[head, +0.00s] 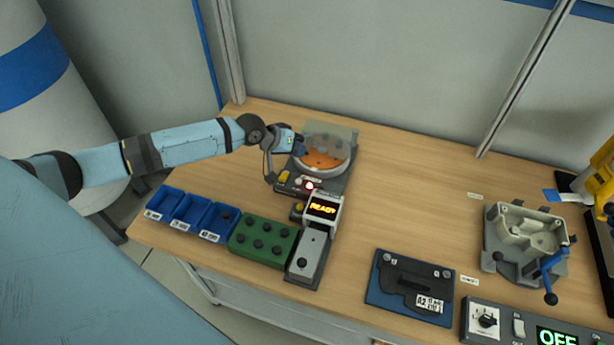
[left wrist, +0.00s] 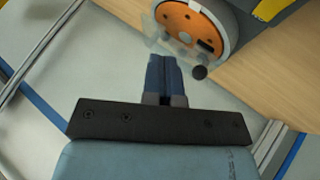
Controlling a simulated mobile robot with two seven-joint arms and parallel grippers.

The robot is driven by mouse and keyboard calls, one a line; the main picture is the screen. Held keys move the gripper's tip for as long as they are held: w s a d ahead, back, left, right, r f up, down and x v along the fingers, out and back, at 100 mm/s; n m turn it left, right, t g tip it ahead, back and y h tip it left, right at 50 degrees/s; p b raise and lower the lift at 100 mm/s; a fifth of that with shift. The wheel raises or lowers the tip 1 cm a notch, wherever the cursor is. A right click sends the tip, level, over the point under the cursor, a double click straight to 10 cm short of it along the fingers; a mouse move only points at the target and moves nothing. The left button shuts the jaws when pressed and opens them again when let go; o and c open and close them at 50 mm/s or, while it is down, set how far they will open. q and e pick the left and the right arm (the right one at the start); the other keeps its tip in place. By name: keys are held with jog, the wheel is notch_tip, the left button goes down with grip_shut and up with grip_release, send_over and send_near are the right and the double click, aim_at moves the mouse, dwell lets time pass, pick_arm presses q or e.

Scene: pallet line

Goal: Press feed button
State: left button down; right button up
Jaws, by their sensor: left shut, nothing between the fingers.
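The round feeder (head: 326,190) has a bowl with an orange disc (head: 318,160) under a clear cover. Its front panel carries a glowing red-white button (head: 309,185) and a yellow part (head: 284,176); I cannot read which is labelled feed. My left gripper (head: 300,146) is shut and empty at the bowl's left side, above the table and behind the panel. In the left wrist view its closed blue fingers (left wrist: 164,70) point toward the bowl's orange disc (left wrist: 186,20); contact cannot be told. My right gripper is in neither view.
A display reading READY (head: 323,208) stands in front of the feeder. Blue bins (head: 190,210) and a green block (head: 262,242) lie at the front left. A dark blue plate (head: 408,287), a grey fixture (head: 525,240) and an OFF panel (head: 540,330) are right. The table's middle is clear.

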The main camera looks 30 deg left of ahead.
aim_at(297, 180)
pick_arm(q)
jog(key=shift+s+a, duration=0.1)
jog(key=shift+s, duration=0.05)
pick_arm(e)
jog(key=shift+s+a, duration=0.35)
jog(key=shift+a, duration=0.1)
pick_arm(q)
jog(key=shift+f, duration=0.15)
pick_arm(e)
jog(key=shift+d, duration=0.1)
pick_arm(q)
notch_tip(297, 180, down, 8)
jog(key=b, duration=0.4)
jog(key=shift+f, duration=0.3)
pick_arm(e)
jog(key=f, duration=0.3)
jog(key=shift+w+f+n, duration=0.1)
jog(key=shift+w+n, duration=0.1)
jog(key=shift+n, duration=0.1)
